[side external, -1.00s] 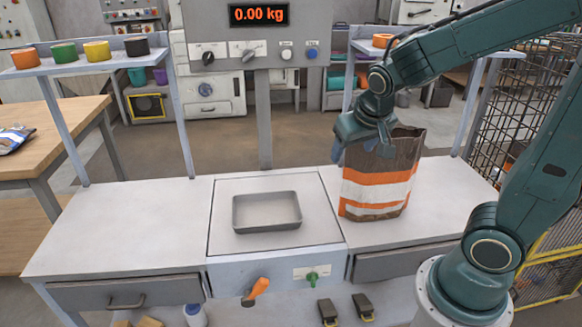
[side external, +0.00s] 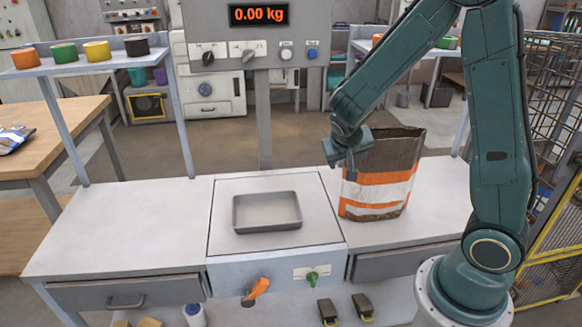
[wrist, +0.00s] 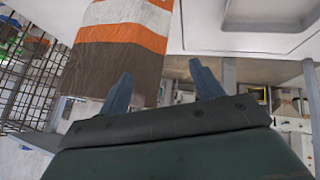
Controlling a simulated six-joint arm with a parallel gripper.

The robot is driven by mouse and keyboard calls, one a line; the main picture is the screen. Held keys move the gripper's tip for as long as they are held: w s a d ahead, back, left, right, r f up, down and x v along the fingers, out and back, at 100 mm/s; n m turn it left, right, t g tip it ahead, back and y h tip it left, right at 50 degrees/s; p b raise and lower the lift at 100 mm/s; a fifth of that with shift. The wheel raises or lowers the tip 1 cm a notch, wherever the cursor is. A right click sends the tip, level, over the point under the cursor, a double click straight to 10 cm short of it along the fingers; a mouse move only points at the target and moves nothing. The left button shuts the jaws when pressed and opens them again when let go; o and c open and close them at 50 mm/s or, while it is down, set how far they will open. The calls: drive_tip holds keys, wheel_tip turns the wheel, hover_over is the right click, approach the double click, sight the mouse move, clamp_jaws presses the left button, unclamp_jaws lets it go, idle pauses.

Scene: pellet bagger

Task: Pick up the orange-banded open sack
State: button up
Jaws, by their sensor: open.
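The orange-banded open sack (side external: 378,188) stands upright on the right side of the white bench. It is brown with orange and white bands, and its top is open. In the wrist view the sack (wrist: 125,50) fills the upper left, upside down in the picture. My gripper (side external: 342,164) is at the upper left edge of the sack, in front of part of it. In the wrist view my gripper (wrist: 160,78) has its two blue-grey fingers spread. The left finger overlaps the sack's brown part; the right finger is clear of it. I cannot tell whether they touch.
A shallow grey tray (side external: 266,226) sits on the scale plate left of the sack. A post (side external: 263,125) carries the display reading 0.00 kg. A shelf with several coloured rolls (side external: 64,54) stands at left. The bench's left part is clear.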

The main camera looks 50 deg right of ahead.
drive_tip(key=x, duration=0.8)
drive_tip(key=shift+f, duration=0.25)
drive_tip(key=shift+d+f, duration=0.1)
drive_tip(key=shift+d, duration=0.05)
drive_tip(key=shift+x, duration=2.45)
drive_tip(key=shift+f, duration=0.1)
